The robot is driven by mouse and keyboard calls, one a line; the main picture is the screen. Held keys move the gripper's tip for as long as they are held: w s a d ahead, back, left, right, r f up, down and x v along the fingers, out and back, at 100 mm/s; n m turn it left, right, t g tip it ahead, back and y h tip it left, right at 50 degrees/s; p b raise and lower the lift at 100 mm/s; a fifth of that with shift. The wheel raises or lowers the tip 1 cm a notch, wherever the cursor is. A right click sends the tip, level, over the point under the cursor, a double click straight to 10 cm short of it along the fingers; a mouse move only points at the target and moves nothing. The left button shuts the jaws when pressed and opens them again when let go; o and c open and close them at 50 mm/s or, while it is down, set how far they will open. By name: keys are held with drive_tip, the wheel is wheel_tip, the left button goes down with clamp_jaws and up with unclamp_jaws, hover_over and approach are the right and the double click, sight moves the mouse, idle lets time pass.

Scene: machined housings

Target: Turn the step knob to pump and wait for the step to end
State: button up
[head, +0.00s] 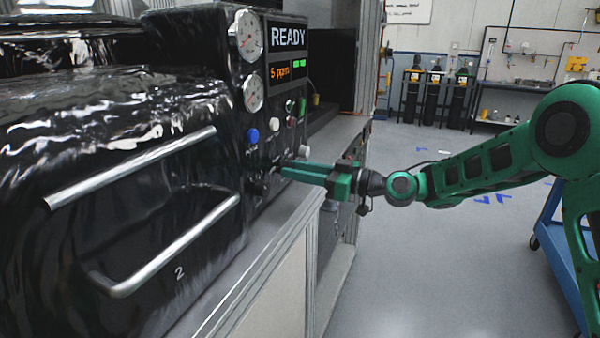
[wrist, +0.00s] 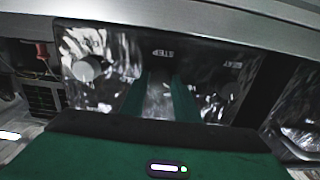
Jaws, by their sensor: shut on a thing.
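The black machine panel (head: 268,115) stands left of my arm, its display (head: 289,38) reading READY. My gripper (head: 283,171) reaches the lower part of this panel from the right, and its fingertips are at the panel face. In the wrist view, the two green fingers (wrist: 160,88) are shut on a greyish piece, the step knob (wrist: 159,100), below an upside-down STEP label (wrist: 162,52). The fingers hide much of the knob, and its pointer setting cannot be read. In the head view the knob is hidden by the fingertips.
A blue button (head: 253,136) and other controls sit above my fingers. Two gauges (head: 246,38) are higher up. Metal handles (head: 140,168) stick out at the left. A grey ledge (head: 235,270) runs below the panel. The floor at right is open, with a blue cart (head: 549,222).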

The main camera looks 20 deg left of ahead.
drive_tip(key=shift+w+m, duration=0.1)
drive_tip(key=shift+m, duration=0.3)
drive_tip(key=m, duration=0.3)
drive_tip(key=shift+w+m, duration=0.1)
drive_tip(key=shift+m, duration=2.4)
